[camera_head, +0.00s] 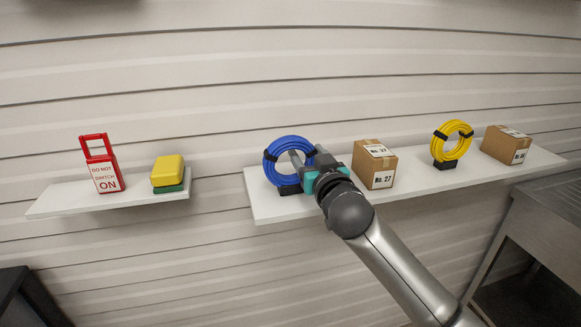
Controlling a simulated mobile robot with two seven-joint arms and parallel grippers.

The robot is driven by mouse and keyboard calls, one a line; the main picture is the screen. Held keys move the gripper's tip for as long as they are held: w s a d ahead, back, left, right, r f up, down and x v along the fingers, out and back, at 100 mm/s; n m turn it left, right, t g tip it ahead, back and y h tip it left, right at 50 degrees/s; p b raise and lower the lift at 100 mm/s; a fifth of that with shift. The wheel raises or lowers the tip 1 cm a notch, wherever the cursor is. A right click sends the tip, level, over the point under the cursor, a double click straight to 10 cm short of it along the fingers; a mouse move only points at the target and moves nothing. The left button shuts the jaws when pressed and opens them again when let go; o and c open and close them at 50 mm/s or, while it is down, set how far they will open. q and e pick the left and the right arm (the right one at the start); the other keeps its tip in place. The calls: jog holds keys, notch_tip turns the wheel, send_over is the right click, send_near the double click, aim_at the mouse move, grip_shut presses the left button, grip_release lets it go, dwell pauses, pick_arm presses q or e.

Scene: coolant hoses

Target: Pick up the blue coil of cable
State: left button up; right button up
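The blue coil of cable (272,168) stands upright on a small dark stand on the right shelf, near its left end. It has black ties around it. My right gripper (305,156) is at the coil's right side, with its fingers pointing at the wall. The fingers look spread apart, with the coil's right rim around or between them. I cannot tell whether they touch it. The gripper and its teal parts hide the lower right of the coil. My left gripper is not in view.
The right shelf (425,185) also holds a cardboard box (375,165) close to my gripper, a yellow coil (437,147) and another box (508,145). A ribbed wall is behind.

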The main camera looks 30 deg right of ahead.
grip_shut()
dwell(0.6)
